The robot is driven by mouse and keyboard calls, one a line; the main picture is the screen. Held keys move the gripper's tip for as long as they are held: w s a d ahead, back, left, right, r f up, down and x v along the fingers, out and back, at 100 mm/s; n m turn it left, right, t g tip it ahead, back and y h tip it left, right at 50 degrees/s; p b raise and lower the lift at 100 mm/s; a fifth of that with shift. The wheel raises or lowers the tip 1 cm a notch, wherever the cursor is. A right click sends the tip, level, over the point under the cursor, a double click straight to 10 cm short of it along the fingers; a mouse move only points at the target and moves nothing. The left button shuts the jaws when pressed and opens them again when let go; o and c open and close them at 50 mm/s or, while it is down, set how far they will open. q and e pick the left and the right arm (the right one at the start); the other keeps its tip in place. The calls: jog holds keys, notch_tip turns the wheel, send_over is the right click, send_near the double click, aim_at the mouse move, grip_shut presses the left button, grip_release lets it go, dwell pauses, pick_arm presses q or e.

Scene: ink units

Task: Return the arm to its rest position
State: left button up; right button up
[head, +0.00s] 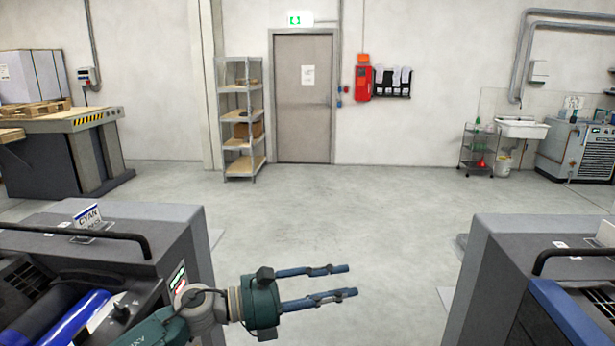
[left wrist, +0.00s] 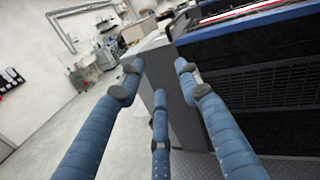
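My left gripper (head: 352,281) reaches in from the lower left in the head view, in front of the left ink unit (head: 165,235) and over the gap between the two units. Its blue fingers are spread apart with nothing between them. In the left wrist view the fingers (left wrist: 158,85) are also apart and empty, pointing toward a dark machine with a blue top edge (left wrist: 250,35). My right gripper does not show in either view.
The right ink unit (head: 500,250) stands at the right with a black rail. A blue roller (head: 75,320) lies in the left unit. Grey floor (head: 330,215) is open between the units, back to a door (head: 303,100) and a metal shelf (head: 243,120).

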pick_arm(q)
jog(key=w+a+f+n+t+y, duration=0.15)
jog(key=a+n+t+y, duration=0.45)
jog(key=n, duration=0.8)
jog(key=a+f+n+t+y, duration=0.35)
jog(key=n+t, duration=0.35)
jog(key=n, duration=0.6)
jog(key=s+a+f+n+g+y, duration=0.4)
jog(key=s+a+f+n+y, duration=0.35)
jog(key=a+f+n, duration=0.45)
jog(key=s+a+f+n+g, duration=0.25)
jog(key=s+f, duration=0.25)
jog(key=s, duration=0.4)
jog(key=s+a+f+n+g, duration=0.1)
jog(key=s+f+n+g, duration=0.25)
jog(key=s, duration=0.65)
jog(key=s+a+f+n+g, duration=0.15)
jog(key=s+f+g, duration=0.3)
jog(key=s, duration=0.45)
notch_tip(320, 180, down, 25)
jog(key=s+a+f+g, duration=0.2)
jog(key=s+f, duration=1.6)
jog(key=shift+s+a, duration=0.35)
jog(key=shift+a, duration=0.05)
jog(key=shift+s, duration=0.15)
jog(key=shift+c, duration=0.4)
